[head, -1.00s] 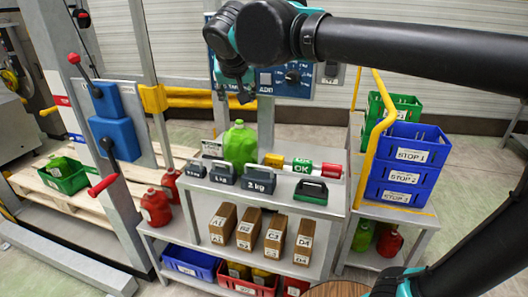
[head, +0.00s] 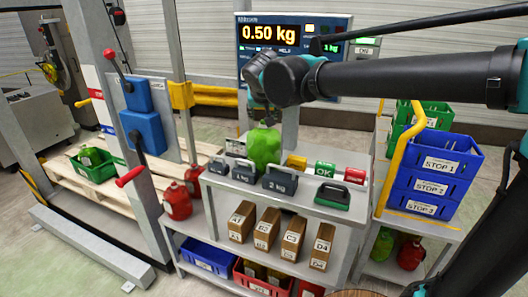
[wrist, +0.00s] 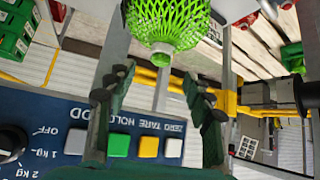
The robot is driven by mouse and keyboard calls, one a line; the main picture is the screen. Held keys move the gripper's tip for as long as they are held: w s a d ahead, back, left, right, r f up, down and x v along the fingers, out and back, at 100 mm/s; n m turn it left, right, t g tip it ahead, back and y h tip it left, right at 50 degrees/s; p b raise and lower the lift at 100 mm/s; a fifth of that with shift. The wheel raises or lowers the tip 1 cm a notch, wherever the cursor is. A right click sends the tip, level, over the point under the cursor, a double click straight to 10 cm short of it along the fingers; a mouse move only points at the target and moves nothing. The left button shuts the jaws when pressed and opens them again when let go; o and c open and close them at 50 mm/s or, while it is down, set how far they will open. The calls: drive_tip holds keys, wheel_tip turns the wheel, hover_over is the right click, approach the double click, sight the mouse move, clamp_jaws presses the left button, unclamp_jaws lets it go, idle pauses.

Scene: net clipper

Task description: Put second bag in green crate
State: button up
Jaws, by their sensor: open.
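A green net bag (head: 264,147) stands on the bench behind the weights. My gripper (head: 263,119) is just above its top in the head view. In the wrist view my gripper (wrist: 157,78) is open, with its two fingers apart and nothing between them. The bag's green mesh (wrist: 168,22) shows at the top, beyond the fingertips; whether they touch it I cannot tell. A green crate (head: 104,173) sits on the pallet at left with a green bag (head: 88,158) in it. Other green crates (head: 432,108) are stacked at right.
The scale display (head: 270,33) reads 0.50 kg. Blue STOP crates (head: 440,165) and a yellow rail (head: 400,150) are at right. A lever post (head: 130,130) stands between bench and pallet.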

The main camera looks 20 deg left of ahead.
drive_tip(key=x, duration=0.5)
drive_tip(key=shift+f, duration=0.1)
drive_tip(key=shift+c, duration=0.4)
clamp_jaws()
